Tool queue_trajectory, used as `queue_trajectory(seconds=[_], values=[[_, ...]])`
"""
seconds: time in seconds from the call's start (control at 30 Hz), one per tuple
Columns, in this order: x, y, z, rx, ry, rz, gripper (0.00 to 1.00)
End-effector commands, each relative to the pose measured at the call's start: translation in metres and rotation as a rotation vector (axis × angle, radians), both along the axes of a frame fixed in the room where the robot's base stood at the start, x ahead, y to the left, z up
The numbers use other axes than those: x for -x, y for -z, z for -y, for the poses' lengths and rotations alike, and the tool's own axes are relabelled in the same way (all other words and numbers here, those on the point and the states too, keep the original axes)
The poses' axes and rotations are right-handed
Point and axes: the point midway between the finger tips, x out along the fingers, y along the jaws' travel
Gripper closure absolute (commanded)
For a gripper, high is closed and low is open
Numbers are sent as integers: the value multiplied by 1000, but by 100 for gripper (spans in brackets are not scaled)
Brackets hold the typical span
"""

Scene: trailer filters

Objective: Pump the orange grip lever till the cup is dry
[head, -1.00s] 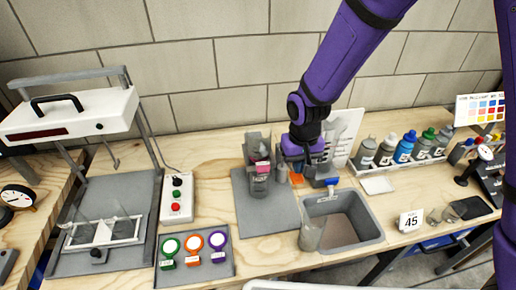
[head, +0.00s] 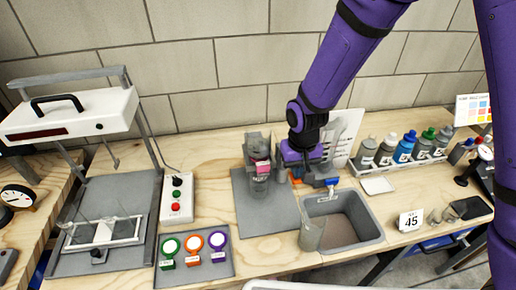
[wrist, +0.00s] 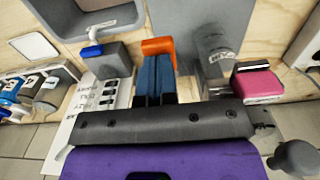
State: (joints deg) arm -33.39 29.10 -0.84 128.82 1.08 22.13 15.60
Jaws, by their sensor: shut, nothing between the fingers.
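The orange grip lever (wrist: 158,47) shows in the wrist view just beyond my fingertips. In the head view the orange lever (head: 297,180) is mostly hidden under my gripper (head: 302,172). My gripper (wrist: 153,72) has its blue fingers shut together and empty. Its tips are very near or against the lever; I cannot tell if they touch. The grey pump stand (head: 258,150) with a pink part (head: 262,167) stands just left of my gripper. The pink part (wrist: 258,84) also shows in the wrist view, beside a grey cylinder (wrist: 213,50). Any liquid level is unclear.
A grey basin (head: 368,218) lies in front, with a clear beaker (head: 311,236) at its left front. A blue-tipped grey block (head: 325,183) sits close right of my gripper. Bottles (head: 403,148) line the back right. A control box (head: 177,200) stands left.

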Motion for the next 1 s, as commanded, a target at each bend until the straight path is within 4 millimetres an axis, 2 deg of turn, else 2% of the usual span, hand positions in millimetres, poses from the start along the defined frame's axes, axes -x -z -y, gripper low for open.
queue_trajectory(seconds=[1.0], values=[[0, 52, 0, 0, 0, 1, 100]])
